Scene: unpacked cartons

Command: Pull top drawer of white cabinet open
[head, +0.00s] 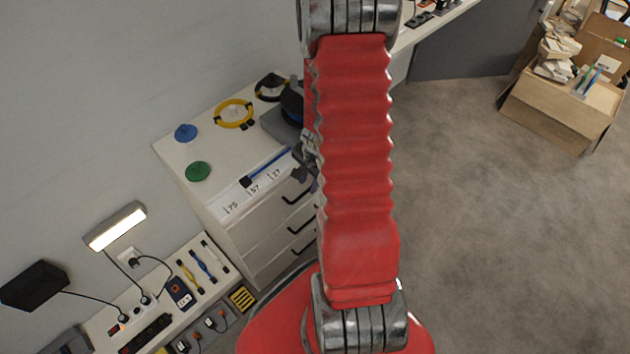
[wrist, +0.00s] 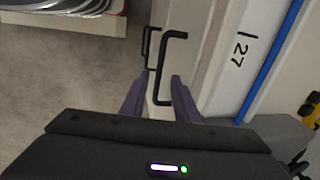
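The white cabinet (head: 240,238) stands left of my arm in the head view, with black bar handles on its drawers. The top drawer's handle (head: 297,193) is the uppermost one, and the drawer looks closed. In the wrist view a black handle (wrist: 160,70) lies ahead of my gripper (wrist: 159,77). The two dark fingers are apart, and the handle's near end appears between them. I see no clear contact, and the depth between fingers and handle cannot be told. In the head view my gripper is mostly hidden behind my arm.
A blue rod (head: 266,166) lies along the numbered cabinet top edge. Green (head: 198,171) and blue (head: 186,132) discs and a yellow cable coil (head: 234,113) lie behind it. A low bench (head: 215,292) stands at left. Open carpet (head: 460,220) and a carton (head: 560,112) are right.

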